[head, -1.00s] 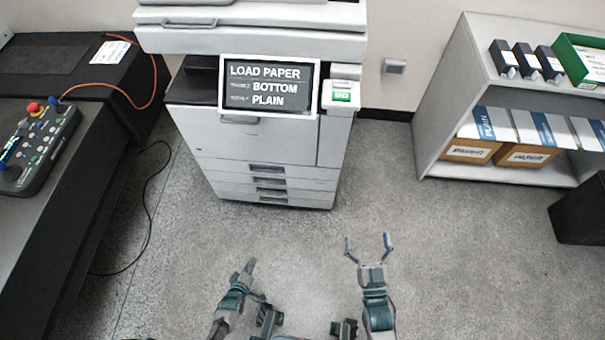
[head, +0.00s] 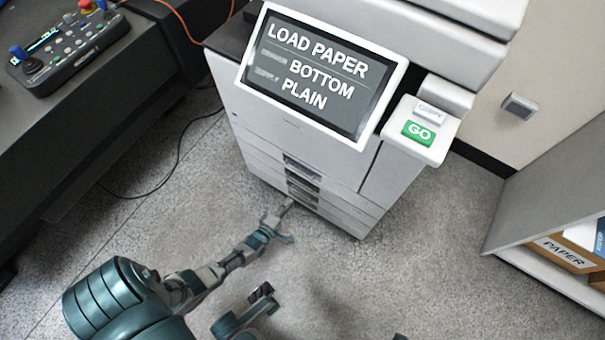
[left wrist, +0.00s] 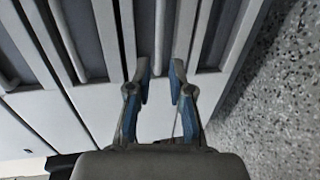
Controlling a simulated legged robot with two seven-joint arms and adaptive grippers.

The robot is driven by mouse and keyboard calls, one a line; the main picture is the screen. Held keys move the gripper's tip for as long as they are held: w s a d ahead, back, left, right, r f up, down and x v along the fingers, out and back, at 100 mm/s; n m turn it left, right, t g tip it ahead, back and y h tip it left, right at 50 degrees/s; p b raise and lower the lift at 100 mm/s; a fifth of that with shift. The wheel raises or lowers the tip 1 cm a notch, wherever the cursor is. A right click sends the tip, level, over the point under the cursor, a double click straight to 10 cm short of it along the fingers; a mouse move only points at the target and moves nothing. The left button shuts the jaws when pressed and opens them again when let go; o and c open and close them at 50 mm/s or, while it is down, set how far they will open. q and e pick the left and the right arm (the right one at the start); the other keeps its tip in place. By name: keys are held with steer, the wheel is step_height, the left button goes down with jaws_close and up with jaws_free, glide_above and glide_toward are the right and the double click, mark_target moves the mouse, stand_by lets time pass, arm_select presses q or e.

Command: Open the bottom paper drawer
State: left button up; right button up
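The white copier (head: 300,140) stands in the head view with its paper drawers stacked low on its front. The bottom paper drawer (head: 343,222) is the lowest front, just above the floor, and looks closed. My left gripper (head: 291,220) is close to the low drawer handles; one finger overlaps them in this view. In the left wrist view the left gripper (left wrist: 159,68) is open, with its two blue-padded fingers apart and a pale handle strip between them. I cannot tell which drawer that strip belongs to, or whether the fingers touch it.
The copier's screen (head: 320,75) reads LOAD PAPER, BOTTOM, PLAIN. A green GO button (head: 419,132) is beside it. A dark bench with a control box (head: 65,50) stands left. A shelf (head: 540,190) with a paper box stands right. Floor before the copier is clear.

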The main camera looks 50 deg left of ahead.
mark_target(296, 194)
arm_select(q)
steer(key=shift+b+x, duration=1.1)
steer(key=shift+x, duration=2.25)
jaws_close()
